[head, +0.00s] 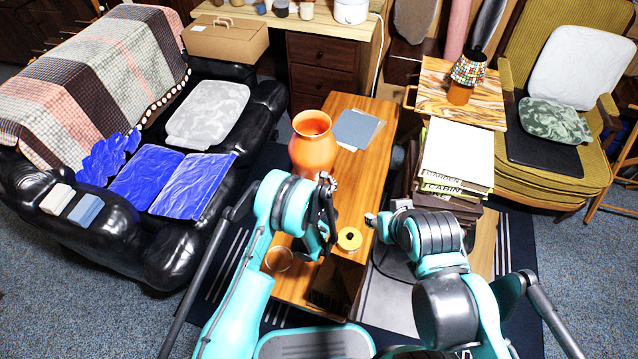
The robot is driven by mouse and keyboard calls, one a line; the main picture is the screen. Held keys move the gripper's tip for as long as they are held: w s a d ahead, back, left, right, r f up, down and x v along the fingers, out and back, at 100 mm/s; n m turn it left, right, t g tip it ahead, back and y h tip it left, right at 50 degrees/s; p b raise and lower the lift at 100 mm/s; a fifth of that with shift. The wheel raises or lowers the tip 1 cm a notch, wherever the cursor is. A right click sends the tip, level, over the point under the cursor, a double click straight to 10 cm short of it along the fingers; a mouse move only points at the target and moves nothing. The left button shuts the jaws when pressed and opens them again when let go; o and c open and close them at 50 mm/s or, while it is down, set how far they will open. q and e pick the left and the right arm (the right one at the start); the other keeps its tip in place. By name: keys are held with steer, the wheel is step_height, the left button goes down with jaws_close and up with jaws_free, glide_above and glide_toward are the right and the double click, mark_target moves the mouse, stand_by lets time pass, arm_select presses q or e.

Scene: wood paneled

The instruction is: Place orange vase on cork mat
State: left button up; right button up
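The orange vase (313,145) stands upright on the wooden coffee table (362,175), near its left edge. My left gripper (326,205) is just in front of the vase and overlaps its lower right side in the head view. I cannot tell whether it touches the vase or how far its fingers are apart. My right gripper (374,219) is over the right edge of the table, away from the vase, and its fingers are mostly hidden. No cork mat is clearly recognisable. A thin round outline (278,259) lies on the table's near left part, and I cannot tell what it is.
A yellow round item with a dark centre (349,239) sits between my grippers. A stack of books (457,155) stands right of the table, a black sofa (165,255) left. The table's middle is clear.

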arm_select(q)
steer(key=shift+w+a+f+p, duration=0.25)
steer(key=shift+w+a+p, duration=0.1)
steer(key=shift+w, duration=0.15)
steer(key=shift+w+a+f+p, duration=0.25)
steer(key=shift+w+a+p, duration=0.1)
steer(key=shift+w, duration=0.15)
steer(key=shift+w+a+f+b, duration=0.4)
steer(key=shift+w+f+b, duration=0.15)
steer(key=shift+f, duration=0.55)
steer(key=shift+w+a+f+b, duration=0.4)
steer(key=shift+f+b, duration=0.3)
steer(key=shift+f, duration=0.4)
steer(key=shift+w+a+f+b, duration=0.35)
steer(key=shift+w+f+b, duration=0.25)
steer(key=shift+f, duration=0.5)
steer(key=shift+s, duration=0.1)
arm_select(e)
steer(key=shift+f, duration=0.55)
arm_select(q)
steer(key=o, duration=1.6)
